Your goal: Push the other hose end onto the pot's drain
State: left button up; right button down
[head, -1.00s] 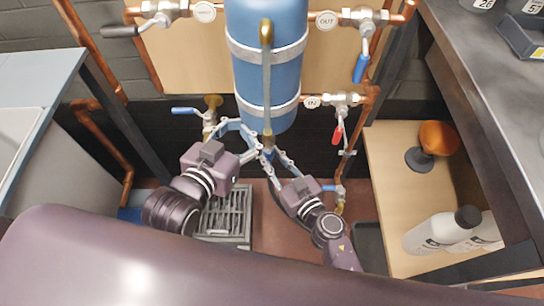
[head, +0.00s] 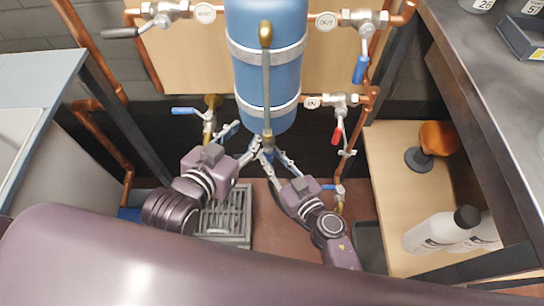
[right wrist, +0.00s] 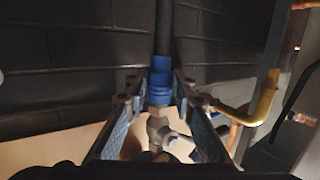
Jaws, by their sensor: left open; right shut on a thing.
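The blue pot (head: 268,75) hangs upright with two metal bands. Its brass drain (head: 267,139) is at the bottom, partly hidden by my fingers in the head view. My right gripper (head: 270,157) is just below the drain. In the right wrist view its fingers are shut on a blue hose end (right wrist: 160,86), with the dark hose (right wrist: 164,30) running from it. A metal fitting (right wrist: 158,128) lines up with the hose end there; I cannot tell how far they overlap. My left gripper (head: 247,138) is open beside the drain, on its left.
Blue-handled (head: 184,111) and red-handled (head: 337,134) valves flank the pot's lower part. A grey floor grate (head: 224,222) lies below. A wooden shelf (head: 390,170) at right holds white bottles (head: 435,232) and an orange-topped object (head: 437,138). A dark counter (head: 480,80) borders the right.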

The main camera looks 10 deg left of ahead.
jog(key=shift+w+d+r, duration=0.25)
jog(key=shift+w+r, duration=0.2)
jog(key=shift+r, duration=0.05)
pick_arm(q)
jog(key=shift+r, duration=0.1)
pick_arm(e)
jog(key=c, duration=1.7)
grip_release()
jog(key=shift+s+d, duration=0.1)
jog(key=shift+c, duration=0.2)
jog(key=shift+o, duration=1)
jog(key=shift+s+f, duration=0.15)
pick_arm(q)
jog(key=shift+r, duration=0.1)
pick_arm(e)
jog(key=v, duration=0.8)
